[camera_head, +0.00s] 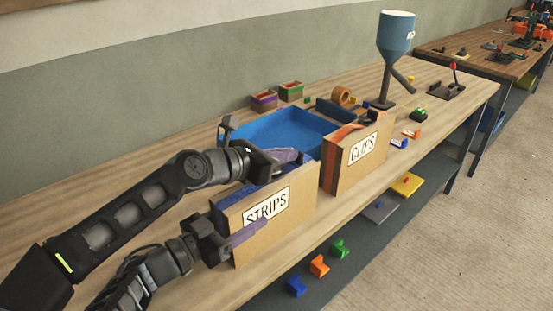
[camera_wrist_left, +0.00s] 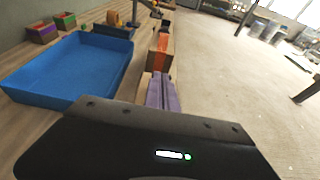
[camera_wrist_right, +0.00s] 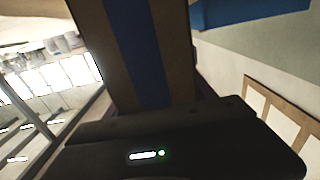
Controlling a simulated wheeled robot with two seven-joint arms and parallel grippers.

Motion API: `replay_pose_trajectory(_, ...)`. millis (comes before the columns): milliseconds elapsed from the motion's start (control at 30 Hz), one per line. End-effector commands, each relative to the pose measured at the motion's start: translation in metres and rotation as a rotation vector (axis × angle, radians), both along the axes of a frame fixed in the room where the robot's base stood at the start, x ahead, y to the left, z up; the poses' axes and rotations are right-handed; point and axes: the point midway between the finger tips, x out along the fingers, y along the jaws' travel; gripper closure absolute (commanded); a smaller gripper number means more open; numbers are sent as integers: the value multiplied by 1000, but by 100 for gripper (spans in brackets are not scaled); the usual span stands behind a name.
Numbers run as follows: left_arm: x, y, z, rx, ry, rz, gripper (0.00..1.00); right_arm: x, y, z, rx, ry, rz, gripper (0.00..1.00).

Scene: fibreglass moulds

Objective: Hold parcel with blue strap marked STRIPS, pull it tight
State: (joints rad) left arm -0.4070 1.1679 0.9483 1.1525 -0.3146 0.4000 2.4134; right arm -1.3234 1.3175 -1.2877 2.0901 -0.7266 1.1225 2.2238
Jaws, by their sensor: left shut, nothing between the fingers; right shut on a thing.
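The parcel marked STRIPS (camera_head: 285,212) is a brown cardboard box standing at the table's front edge. Its blue strap (camera_head: 233,193) runs over the top; the strap (camera_wrist_right: 135,50) also shows close up in the right wrist view. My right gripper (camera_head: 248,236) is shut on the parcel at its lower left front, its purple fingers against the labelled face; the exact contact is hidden. My left gripper (camera_head: 286,156) is shut and empty, above and behind the parcel near the blue tray. Its purple fingers (camera_wrist_left: 162,95) show together in the left wrist view.
A blue tray (camera_head: 325,122) lies behind the parcel. A second parcel marked CLIPS (camera_head: 358,158) with an orange strap stands to the right. A blue hopper (camera_head: 396,35) on a stand and small bins (camera_head: 264,101) are further back. Coloured pieces lie on the lower shelf.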

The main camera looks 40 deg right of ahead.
Motion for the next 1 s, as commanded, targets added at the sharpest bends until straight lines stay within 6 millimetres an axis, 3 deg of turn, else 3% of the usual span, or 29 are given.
replay_pose_trajectory(467,0,10,5,-3,0,0,100,2,2,-5,12,0,8,100)
replay_pose_trajectory(1000,1,92,29,-1,-1,2,100,2,2,-5,12,0,7,100)
